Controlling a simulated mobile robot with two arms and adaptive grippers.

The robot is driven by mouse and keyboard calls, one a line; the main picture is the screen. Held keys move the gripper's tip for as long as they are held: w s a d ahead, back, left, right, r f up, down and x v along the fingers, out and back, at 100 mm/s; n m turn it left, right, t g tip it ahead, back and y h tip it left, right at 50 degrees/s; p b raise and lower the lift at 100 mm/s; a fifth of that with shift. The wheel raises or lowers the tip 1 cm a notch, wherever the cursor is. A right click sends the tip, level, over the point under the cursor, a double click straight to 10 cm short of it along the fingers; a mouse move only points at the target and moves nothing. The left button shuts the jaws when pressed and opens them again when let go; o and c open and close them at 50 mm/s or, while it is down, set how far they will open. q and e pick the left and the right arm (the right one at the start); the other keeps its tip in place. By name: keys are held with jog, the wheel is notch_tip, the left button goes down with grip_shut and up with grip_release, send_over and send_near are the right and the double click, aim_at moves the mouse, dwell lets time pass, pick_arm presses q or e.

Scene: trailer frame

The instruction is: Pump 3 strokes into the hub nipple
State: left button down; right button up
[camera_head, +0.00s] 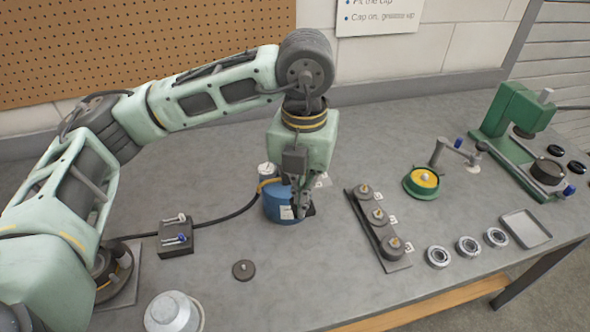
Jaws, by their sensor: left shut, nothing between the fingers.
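A blue canister (279,206) with a white cap and a yellow band stands mid-table, partly hidden by my left gripper. My left gripper (301,211) points down at the canister's right front, shut and empty; I cannot tell whether it touches the canister. A black hose (225,214) runs left from the canister past a dark block. A green round hub (408,184) with a yellow inside and a pale centre sits right of the canister. A dark rack (391,252) holds three grey round pieces with brass-coloured tops, beside numbered labels. I cannot tell which part is the nipple. My right gripper is not in view.
A dark block (175,247) with small tools and a dark disc (243,270) lie left of centre. Silver rings (468,247), a shallow tray (527,229) and a green press (518,110) are at right. A grey dome (173,313) is at front left.

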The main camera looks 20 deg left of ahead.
pick_arm(q)
jog(key=shift+f+b, duration=0.45)
jog(key=shift+f, duration=0.3)
jog(key=shift+r, duration=0.1)
jog(key=shift+w+a+r+p, duration=0.15)
jog(key=shift+r+p, duration=0.5)
jog(key=shift+r, duration=0.5)
jog(key=shift+w+a+r+p, duration=0.15)
jog(key=shift+r+p, duration=0.5)
jog(key=shift+r, duration=0.5)
jog(key=shift+w+r+p, duration=0.15)
jog(key=shift+r+p, duration=0.5)
jog(key=shift+r, duration=0.5)
jog(key=shift+f, duration=0.15)
jog(key=shift+s+d+f+b, duration=0.1)
jog(key=shift+s+f+b, duration=0.05)
jog(key=shift+f+b, duration=0.45)
jog(key=shift+s+d+f+b, duration=0.1)
jog(key=shift+s+f+b, duration=0.05)
jog(key=shift+f+b, duration=0.4)
jog(key=shift+r, duration=0.1)
